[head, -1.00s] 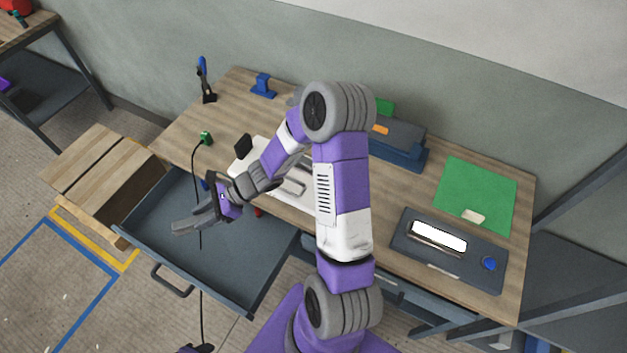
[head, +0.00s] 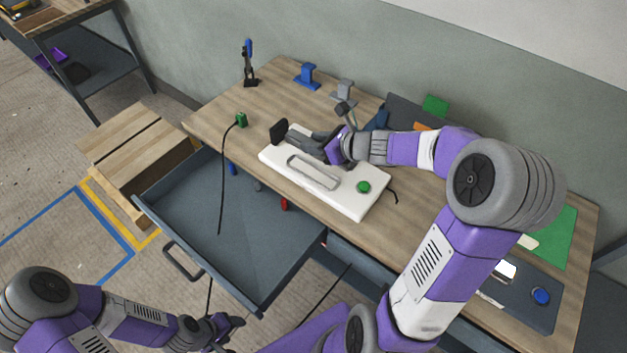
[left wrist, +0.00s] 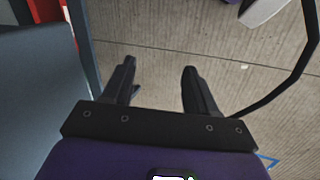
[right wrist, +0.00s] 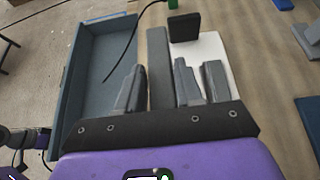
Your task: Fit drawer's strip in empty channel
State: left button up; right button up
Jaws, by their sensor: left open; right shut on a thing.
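A white mould plate (head: 335,202) lies on the workbench, with a grey long oval outline (head: 312,173) and a green knob (head: 363,187) on it. My right gripper (head: 296,138) is over the plate's far left part, close to a black block (head: 279,131). In the right wrist view, my right gripper (right wrist: 158,66) is shut on a long flat grey strip (right wrist: 159,42), which points away past the fingertips beside the plate's white surface (right wrist: 213,48). I cannot make out the empty channel; arm and fingers cover part of the plate. My left gripper (head: 234,324) is open and empty, low near the drawer.
The open drawer (head: 190,215) holds small blue, grey and red items. A black cable (head: 222,185) runs from a green connector (head: 241,120) over it. A clamp (head: 249,65) and blue stand (head: 307,74) stand at the back. A wooden crate (head: 130,145) is left of the drawer.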

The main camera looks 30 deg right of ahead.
jog(key=f, duration=0.1)
jog(key=f+b, duration=0.2)
jog(key=shift+d+f, duration=0.25)
jog(key=shift+f, duration=0.15)
jog(key=shift+f+b, duration=1.45)
jog(key=shift+f, duration=1.4)
jog(key=shift+f, duration=0.1)
jog(key=o, duration=1.1)
jog(key=p+v, duration=0.3)
jog(key=v, duration=0.7)
jog(key=shift+s+r, duration=0.3)
jog(key=shift+r, duration=0.05)
jog(key=shift+s+d+r+p, duration=0.2)
jog(key=shift+s+p, duration=0.2)
jog(key=shift+s, duration=0.2)
